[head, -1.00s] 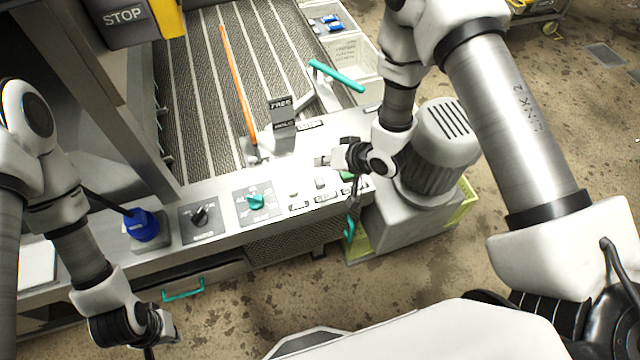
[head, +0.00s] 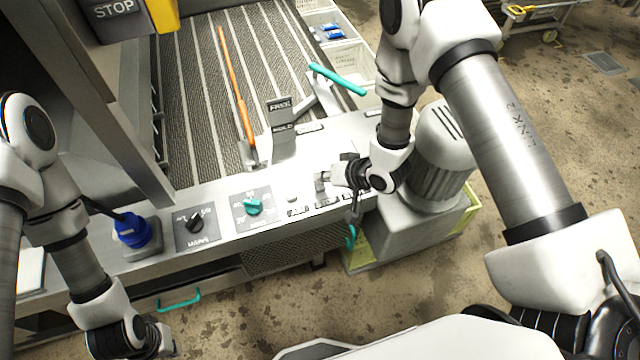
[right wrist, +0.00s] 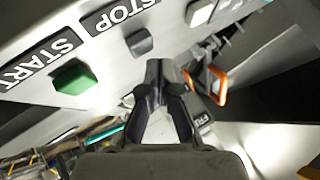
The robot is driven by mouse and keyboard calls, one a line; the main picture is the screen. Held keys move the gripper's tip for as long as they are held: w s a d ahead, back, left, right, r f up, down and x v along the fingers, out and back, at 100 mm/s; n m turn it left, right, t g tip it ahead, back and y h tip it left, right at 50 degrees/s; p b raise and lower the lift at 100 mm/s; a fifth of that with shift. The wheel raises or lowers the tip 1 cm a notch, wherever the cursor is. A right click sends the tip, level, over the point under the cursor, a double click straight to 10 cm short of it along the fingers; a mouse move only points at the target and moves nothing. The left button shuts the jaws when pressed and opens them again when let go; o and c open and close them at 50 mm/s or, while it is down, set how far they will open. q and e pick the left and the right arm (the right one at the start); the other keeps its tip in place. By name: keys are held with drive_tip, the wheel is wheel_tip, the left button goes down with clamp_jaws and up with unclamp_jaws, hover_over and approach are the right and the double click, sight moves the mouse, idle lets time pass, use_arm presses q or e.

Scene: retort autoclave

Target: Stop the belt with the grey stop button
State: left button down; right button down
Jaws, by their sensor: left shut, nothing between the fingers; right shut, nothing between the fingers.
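The grey stop button (right wrist: 139,42) sits beside the STOP label (right wrist: 119,14) in the right wrist view. The green button (right wrist: 75,78) with the START label (right wrist: 40,60) is next to it. My right gripper (right wrist: 160,64) is shut and empty, its tips close to the grey button and slightly to one side of it in that view. In the head view, my right gripper (head: 321,182) is over the button row and hides the grey and green buttons there. I cannot tell whether it touches anything. My left gripper (head: 166,342) is shut and empty, low at the left, away from the panel.
A light button (head: 292,198), a teal knob (head: 253,207), a black knob (head: 194,221) and a blue knob (head: 132,229) line the panel. The belt (head: 195,100) lies behind with an orange bar (head: 235,85). A teal-handled lever (head: 337,79) stands beyond my right gripper.

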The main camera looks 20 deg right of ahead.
sight(323, 186)
idle(0.8)
drive_tip(key=shift+f, duration=0.45)
drive_tip(key=shift+f+b, duration=0.5)
drive_tip(key=shift+b, duration=0.1)
idle(0.3)
drive_tip(key=shift+r, duration=0.1)
drive_tip(key=shift+r+p, duration=0.75)
drive_tip(key=shift+r, duration=0.1)
wheel_tip(323, 186, up, 5)
drive_tip(key=p, duration=0.4)
drive_tip(key=shift+r, duration=0.1)
idle(0.6)
